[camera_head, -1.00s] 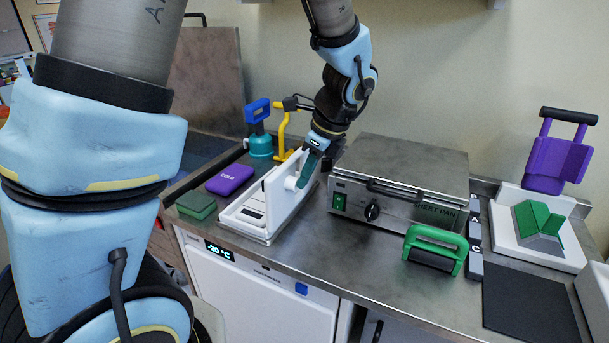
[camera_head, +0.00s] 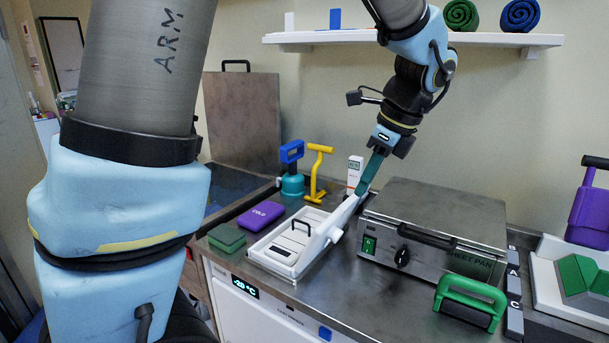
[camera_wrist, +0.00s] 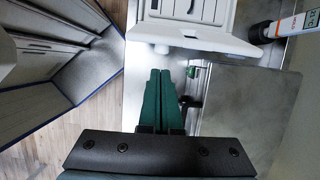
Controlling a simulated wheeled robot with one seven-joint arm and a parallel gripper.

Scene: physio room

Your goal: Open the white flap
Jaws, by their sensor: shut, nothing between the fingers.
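The white flap (camera_head: 342,215) is hinged to a white box (camera_head: 268,252) on the steel counter. The flap stands tilted open, leaning to the right, and is seen nearly edge-on. A small round white knob (camera_head: 335,235) sits on its right face. In the wrist view the shut fingers (camera_wrist: 160,72) point toward a white edge (camera_wrist: 205,40) with a knob.
A steel sheet-pan heater (camera_head: 435,220) stands close to the right of the flap. A purple cold pack (camera_head: 261,214) and a green block (camera_head: 227,237) lie to the left. A teal-and-blue pump (camera_head: 292,180), yellow handle (camera_head: 318,172) and white bottle (camera_head: 355,172) stand behind.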

